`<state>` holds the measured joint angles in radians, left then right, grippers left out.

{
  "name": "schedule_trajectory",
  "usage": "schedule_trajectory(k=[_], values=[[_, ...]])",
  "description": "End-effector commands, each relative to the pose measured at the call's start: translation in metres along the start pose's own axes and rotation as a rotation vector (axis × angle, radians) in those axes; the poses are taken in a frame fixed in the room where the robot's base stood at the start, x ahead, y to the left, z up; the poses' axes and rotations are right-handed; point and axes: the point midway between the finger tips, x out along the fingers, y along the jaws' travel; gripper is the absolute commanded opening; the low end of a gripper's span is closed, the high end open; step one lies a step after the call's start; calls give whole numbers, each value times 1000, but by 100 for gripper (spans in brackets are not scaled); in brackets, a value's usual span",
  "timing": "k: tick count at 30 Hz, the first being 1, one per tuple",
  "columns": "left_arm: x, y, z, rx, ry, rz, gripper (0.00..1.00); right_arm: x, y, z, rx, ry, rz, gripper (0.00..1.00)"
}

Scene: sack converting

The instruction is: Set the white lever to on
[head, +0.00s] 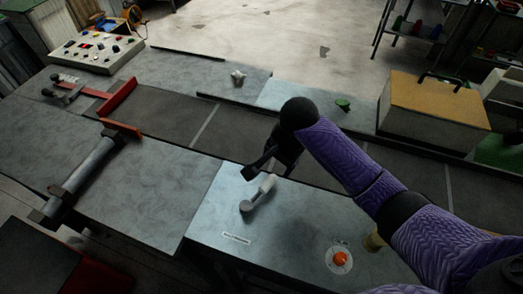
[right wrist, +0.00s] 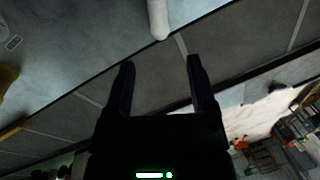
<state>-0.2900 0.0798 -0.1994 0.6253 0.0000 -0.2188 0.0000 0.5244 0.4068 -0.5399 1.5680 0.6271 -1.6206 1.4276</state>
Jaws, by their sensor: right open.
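The white lever (head: 258,195) stands on the near grey panel, leaning up and to the right from its round base in the head view. In the right wrist view its end (right wrist: 158,22) shows at the top, just beyond the fingertips. My right gripper (head: 270,169) is open and empty, right by the lever's upper end; in the right wrist view the gap between its fingers (right wrist: 160,64) holds nothing. Whether a finger touches the lever cannot be told. A label plate (head: 236,238) lies in front of the lever; its text is too small to read. My left gripper is not in view.
An orange button (head: 340,259) sits on the same panel to the right. A dark belt (head: 240,130) runs behind the lever. Beyond it are a white knob (head: 237,77), a green knob (head: 343,104) and a tan-topped box (head: 435,97). A control box (head: 97,52) stands far left.

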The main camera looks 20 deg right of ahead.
Motion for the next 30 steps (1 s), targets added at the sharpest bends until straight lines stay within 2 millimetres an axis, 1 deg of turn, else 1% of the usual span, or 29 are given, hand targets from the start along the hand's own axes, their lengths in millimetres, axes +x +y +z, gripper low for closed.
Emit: schedule_trajectory(k=[2,4,6,9,11,12,15,18,25,26,27,29,30], values=[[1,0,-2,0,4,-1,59,1,-1,-3,25,2,4,72],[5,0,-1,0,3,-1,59,10,0,-3,31,1,6,72],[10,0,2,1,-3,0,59,27,0,-3,31,1,6,72],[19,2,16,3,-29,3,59,54,0,-3,30,0,7,72],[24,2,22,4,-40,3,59,68,0,-3,30,0,7,72],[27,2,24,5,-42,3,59,76,0,-4,30,0,6,72],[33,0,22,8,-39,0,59,91,0,-4,28,1,5,72],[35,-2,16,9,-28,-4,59,98,-1,-4,28,1,4,72],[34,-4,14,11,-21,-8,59,97,-2,-4,27,2,2,72],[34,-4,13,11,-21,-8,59,97,-2,-4,27,2,2,70],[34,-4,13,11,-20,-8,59,97,-2,-4,27,2,2,61],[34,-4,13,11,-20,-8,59,97,-1,-4,27,2,2,48],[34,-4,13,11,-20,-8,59,97,-1,-4,27,2,2,40]])
